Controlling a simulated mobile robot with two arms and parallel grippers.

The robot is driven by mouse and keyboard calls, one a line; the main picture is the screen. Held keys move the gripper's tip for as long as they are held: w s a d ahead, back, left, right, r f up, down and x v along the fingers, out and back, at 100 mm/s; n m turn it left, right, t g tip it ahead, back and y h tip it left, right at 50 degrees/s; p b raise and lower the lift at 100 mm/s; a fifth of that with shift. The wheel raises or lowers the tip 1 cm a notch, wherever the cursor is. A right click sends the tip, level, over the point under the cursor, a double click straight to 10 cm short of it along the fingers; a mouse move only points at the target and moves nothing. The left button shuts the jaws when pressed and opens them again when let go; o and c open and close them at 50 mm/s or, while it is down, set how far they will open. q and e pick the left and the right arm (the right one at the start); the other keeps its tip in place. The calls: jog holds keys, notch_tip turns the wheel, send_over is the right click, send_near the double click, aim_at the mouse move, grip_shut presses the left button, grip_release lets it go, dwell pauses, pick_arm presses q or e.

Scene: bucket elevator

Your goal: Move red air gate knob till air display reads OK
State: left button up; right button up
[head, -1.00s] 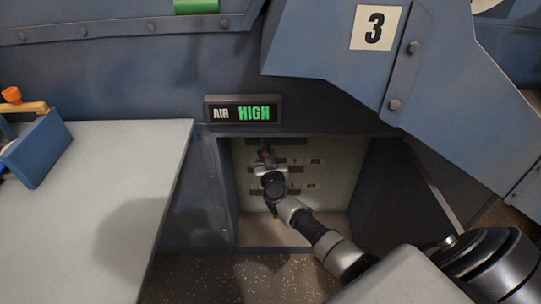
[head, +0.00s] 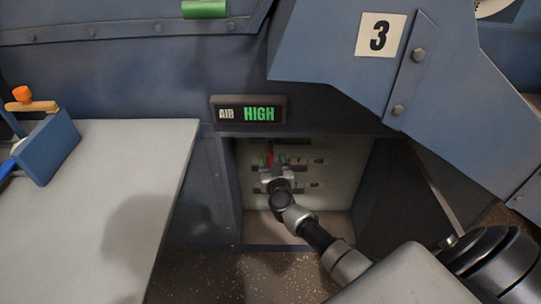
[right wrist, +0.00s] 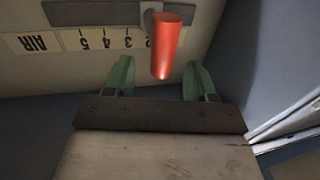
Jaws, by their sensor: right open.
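The red air gate knob (right wrist: 168,45) sticks out from a slot beside a strip of numbers marked AIR, to the right of the 3. It also shows small in the head view (head: 270,159). My right gripper (right wrist: 160,80) is inside the recess, open, its green fingers on either side of the knob in the picture. Whether the knob is fully between them in depth I cannot tell. My left gripper is not in view.
The recess walls (head: 228,190) stand close around my right arm. A second slot with a label (head: 316,185) lies lower on the panel. A grey table (head: 110,190) stands at left, carrying a blue block (head: 48,148).

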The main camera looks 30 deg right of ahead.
pick_arm(q)
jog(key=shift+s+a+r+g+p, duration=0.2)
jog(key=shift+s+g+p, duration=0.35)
jog(key=shift+p, duration=0.65)
pick_arm(e)
jog(key=v, duration=0.8)
jog(key=shift+a, duration=0.1)
